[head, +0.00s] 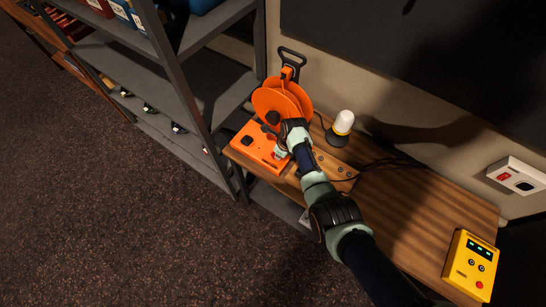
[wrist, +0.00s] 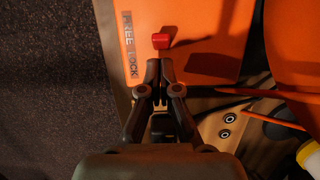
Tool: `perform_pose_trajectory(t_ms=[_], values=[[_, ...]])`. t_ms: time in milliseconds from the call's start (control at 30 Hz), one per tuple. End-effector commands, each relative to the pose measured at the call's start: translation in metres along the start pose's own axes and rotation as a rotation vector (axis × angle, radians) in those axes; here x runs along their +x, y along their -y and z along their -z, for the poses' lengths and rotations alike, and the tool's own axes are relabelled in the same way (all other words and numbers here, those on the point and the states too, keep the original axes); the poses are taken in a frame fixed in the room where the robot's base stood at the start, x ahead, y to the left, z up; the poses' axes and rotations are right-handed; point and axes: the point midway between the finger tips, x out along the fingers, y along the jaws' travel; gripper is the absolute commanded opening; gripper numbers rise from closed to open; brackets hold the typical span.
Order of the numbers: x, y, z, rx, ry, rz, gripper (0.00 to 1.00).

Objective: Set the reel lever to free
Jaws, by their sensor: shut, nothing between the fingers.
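The orange cable reel (head: 270,98) stands on the wooden desk, with an orange base box (head: 252,146) in front of it. In the wrist view, a red lever (wrist: 161,41) stands up from the orange panel (wrist: 205,62). A label reading FREE and LOCK (wrist: 130,45) lies left of it, FREE toward the top of the picture. The lever is level with about the label's middle, so I cannot tell its setting. My gripper (wrist: 160,63) is shut and empty, its fingertips just below the lever in the picture; contact is unclear. In the head view, my gripper (head: 280,148) is over the base box.
A white-topped lamp (head: 343,122) stands right of the reel. A wooden box with sockets (head: 335,168) and dark cables lie beside my arm. A yellow device (head: 470,265) sits at the desk's right end. A grey shelf rack (head: 185,85) stands close on the left.

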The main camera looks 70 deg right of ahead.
Motion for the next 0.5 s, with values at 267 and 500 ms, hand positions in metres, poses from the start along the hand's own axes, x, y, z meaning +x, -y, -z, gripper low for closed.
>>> perform_pose_trajectory(t_ms=[267, 500], values=[[-0.009, 0.0, -0.003, -0.002, 0.003, 0.001, 0.0], [-0.017, 0.0, -0.005, -0.002, 0.003, 0.0, 0.0]])
